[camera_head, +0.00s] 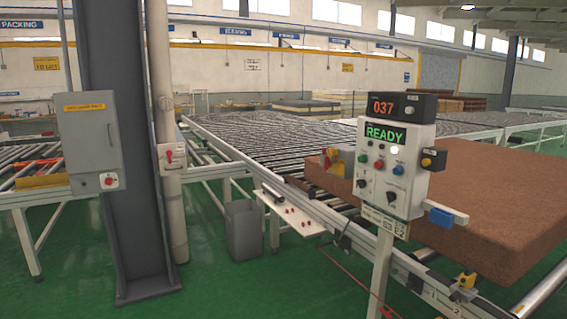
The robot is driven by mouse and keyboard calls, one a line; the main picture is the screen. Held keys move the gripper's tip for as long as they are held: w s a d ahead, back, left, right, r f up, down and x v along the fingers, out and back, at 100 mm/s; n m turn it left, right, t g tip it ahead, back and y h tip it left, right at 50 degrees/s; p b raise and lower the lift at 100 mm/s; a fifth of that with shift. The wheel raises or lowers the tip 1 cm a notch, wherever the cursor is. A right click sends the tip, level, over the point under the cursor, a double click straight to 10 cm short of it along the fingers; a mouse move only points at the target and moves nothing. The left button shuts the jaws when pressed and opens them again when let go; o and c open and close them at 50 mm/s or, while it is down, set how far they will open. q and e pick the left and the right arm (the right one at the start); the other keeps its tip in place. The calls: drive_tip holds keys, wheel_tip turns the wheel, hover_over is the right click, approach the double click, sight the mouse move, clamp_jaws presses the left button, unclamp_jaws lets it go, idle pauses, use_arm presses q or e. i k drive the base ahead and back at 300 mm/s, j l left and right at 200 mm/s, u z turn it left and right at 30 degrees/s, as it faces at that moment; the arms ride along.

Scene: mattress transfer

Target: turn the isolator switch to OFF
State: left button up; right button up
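A grey cabinet (92,140) is mounted by the dark column at left, with an orange label strip near its top. A red rotary switch (109,180) on a pale plate sits at its lower right corner. A small white box (171,157) with a red handle is on the pale pole right of the column. I cannot tell which of these two is the isolator, or read their positions. Neither of my grippers is in view.
A control post (394,160) shows "037" and "READY", with several buttons and knobs. A brown mattress block (470,205) lies on the roller conveyor (260,150) at right. A grey bin (243,230) stands near the conveyor. Green floor (215,285) is clear in front.

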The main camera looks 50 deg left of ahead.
sight(328, 162)
drive_tip(key=u, duration=1.4)
